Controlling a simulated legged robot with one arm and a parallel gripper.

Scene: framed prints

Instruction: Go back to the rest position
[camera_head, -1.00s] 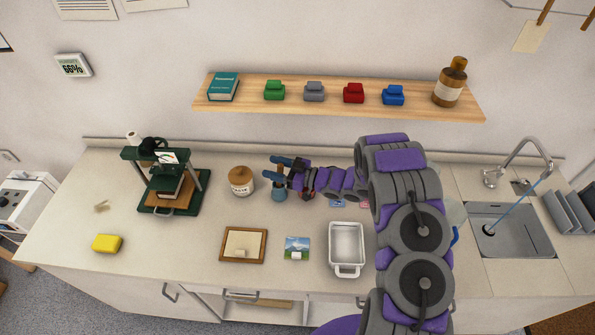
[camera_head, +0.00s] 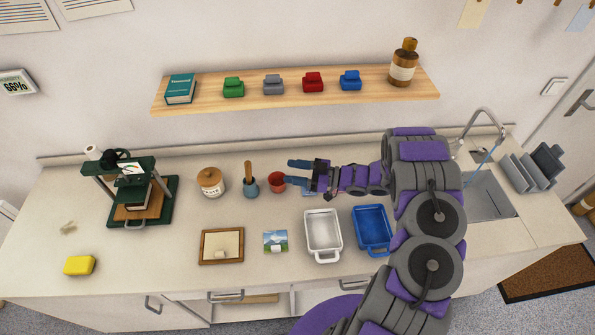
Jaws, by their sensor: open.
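My gripper (camera_head: 297,172) is at the end of my purple and grey arm, which rises from the bottom right and bends left over the counter. Its two blue fingers point left and are apart, with nothing between them. It is above the back part of the counter (camera_head: 170,262), just right of a red cup (camera_head: 278,182). The gripper's height above the counter is hard to tell.
A white tray (camera_head: 311,250) and a blue tray (camera_head: 360,250) stand below my forearm. A wooden frame (camera_head: 204,257) and a landscape print (camera_head: 275,237) lie to their left. A green press (camera_head: 168,205) stands at left. A shelf (camera_head: 210,105) hangs above; the sink (camera_head: 490,200) is right.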

